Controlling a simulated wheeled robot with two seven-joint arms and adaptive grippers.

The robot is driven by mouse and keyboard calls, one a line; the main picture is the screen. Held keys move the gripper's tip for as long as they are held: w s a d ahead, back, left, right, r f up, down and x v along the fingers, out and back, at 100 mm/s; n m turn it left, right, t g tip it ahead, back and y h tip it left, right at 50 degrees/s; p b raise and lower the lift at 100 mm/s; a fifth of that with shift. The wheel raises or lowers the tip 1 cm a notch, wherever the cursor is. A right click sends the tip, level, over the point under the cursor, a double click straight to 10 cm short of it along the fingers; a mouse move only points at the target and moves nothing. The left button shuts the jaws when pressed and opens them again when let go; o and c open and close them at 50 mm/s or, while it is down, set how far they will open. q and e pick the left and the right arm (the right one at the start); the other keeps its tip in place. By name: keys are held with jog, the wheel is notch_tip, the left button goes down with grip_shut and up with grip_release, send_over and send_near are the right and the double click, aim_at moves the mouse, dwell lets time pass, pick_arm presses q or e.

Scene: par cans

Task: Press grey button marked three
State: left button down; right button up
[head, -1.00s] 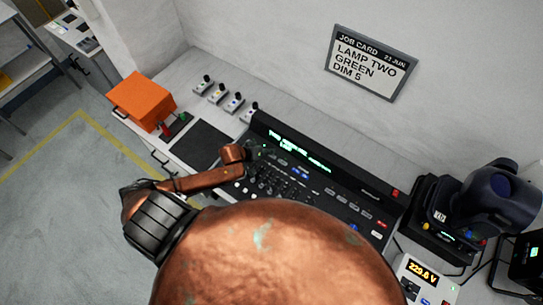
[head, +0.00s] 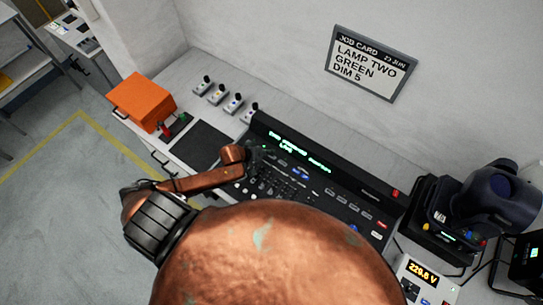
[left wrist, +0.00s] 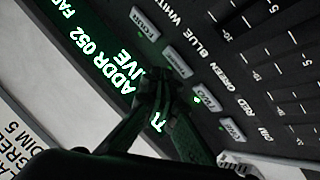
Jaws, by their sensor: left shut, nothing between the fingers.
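The lighting console (head: 330,190) stands on the bench in the head view. In the left wrist view a column of grey buttons runs beside its lit display (left wrist: 108,62). The top one reads as four. The grey button below it (left wrist: 178,62) appears to be the one marked three, its lettering blurred. A green light glows beside the button below that. My left gripper (left wrist: 160,85) is shut and empty, its tips over the edge between display and buttons, left of button three; contact cannot be told. In the head view the gripper (head: 256,153) is small and dark against the console.
A job card (head: 371,62) hangs on the wall, reading lamp two, green, dim 5. A moving-head lamp (head: 495,197) stands right of the console. An orange box (head: 141,99) and several small switches lie left. My copper arm covers the console's near side.

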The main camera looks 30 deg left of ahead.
aim_at(270, 157)
pick_arm(q)
jog(key=shift+f, duration=0.15)
jog(key=shift+f, duration=0.25)
jog(key=shift+f, duration=0.4)
dwell(0.9)
jog(key=shift+r, duration=0.1)
jog(key=shift+r+p, duration=0.7)
jog(key=shift+p, duration=0.2)
jog(key=shift+r, duration=0.1)
notch_tip(270, 157, up, 5)
jog(key=p, duration=0.5)
